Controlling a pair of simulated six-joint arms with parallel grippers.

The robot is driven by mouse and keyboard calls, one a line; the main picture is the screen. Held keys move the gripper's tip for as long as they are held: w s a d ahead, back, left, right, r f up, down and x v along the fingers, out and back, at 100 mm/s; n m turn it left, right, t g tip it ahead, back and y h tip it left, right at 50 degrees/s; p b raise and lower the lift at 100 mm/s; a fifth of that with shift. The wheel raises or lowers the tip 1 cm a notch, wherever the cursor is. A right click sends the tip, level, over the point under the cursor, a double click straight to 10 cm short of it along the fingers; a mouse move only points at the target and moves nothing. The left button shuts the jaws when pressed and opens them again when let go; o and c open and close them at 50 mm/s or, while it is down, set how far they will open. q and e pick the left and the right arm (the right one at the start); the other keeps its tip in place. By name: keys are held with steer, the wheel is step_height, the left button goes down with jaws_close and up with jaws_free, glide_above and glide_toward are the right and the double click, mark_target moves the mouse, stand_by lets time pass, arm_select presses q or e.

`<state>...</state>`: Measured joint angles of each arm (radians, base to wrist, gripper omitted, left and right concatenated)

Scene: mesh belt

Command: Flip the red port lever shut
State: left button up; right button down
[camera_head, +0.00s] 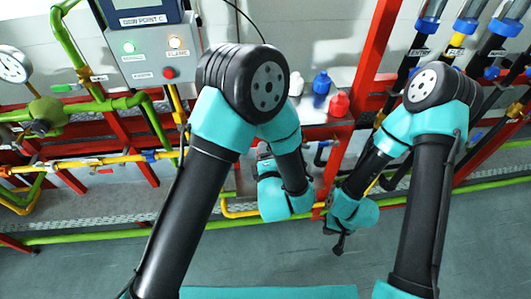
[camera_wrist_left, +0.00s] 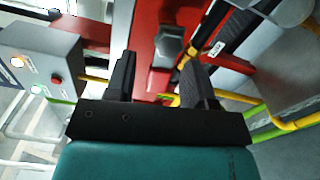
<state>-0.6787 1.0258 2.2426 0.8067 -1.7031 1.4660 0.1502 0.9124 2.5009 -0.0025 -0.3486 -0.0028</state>
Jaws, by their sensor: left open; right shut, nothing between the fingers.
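My left gripper (camera_wrist_left: 160,78) is open in the left wrist view, its two dark fingers apart. Between and beyond the fingers are a dark grey block (camera_wrist_left: 170,42) and a short red piece (camera_wrist_left: 158,82) against red framework. I cannot tell whether this red piece is the red port lever, or how far it is from the fingers. In the head view my left fingers are hidden by my own arm. A small red handle (camera_head: 105,171) sits on the yellow pipe at the left there. My right gripper (camera_head: 340,243) is shut and empty, low and right of centre.
A grey control box (camera_head: 150,50) with a red button stands at the upper left. Blue and red bottles (camera_head: 339,104) stand on a ledge behind my arms. Red frames, green and yellow pipes (camera_head: 80,163) and dark hoses crowd the back. The grey floor in front is clear.

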arm_select(q)
jaws_close()
steer(key=shift+r+m, duration=0.25)
steer(key=shift+m, duration=0.75)
jaws_free()
steer(key=s+d, duration=0.2)
steer(key=s, duration=1.5)
steer(key=shift+s, duration=0.15)
steer(key=shift+d, duration=0.1)
